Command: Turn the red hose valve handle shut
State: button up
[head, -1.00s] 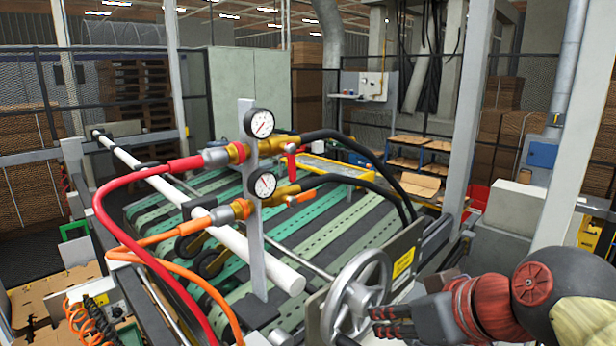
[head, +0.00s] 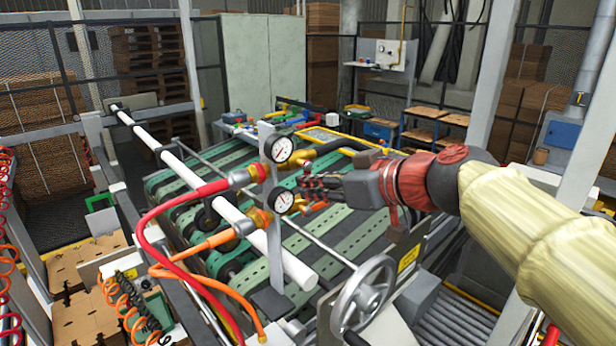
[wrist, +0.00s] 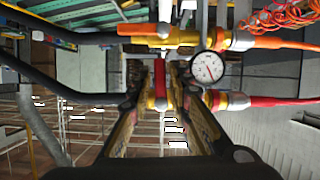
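The red valve handle (wrist: 160,78) shows in the wrist view as a narrow bar on the brass valve of the red hose (wrist: 275,102). My gripper (wrist: 160,105) is open, with one finger on each side of the handle's line; I cannot tell whether either touches it. In the head view my gripper (head: 308,188) is just right of the lower gauge (head: 282,201) and hides most of the valve area. The red hose also shows in the head view (head: 180,200). The orange hose (head: 200,247) runs below it, and its orange handle (wrist: 143,30) shows in the wrist view.
A grey post (head: 274,245) carries the gauges. Black hoses (head: 335,148) leave the valves to the right. A grey handwheel (head: 364,292) stands below my arm, and a white roller (head: 215,205) crosses behind the post. Green conveyor belts (head: 345,240) lie beyond.

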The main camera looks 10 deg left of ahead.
jog(key=shift+p+x, duration=0.3)
jog(key=shift+x, duration=1.1)
jog(key=shift+c, duration=0.9)
grip_shut()
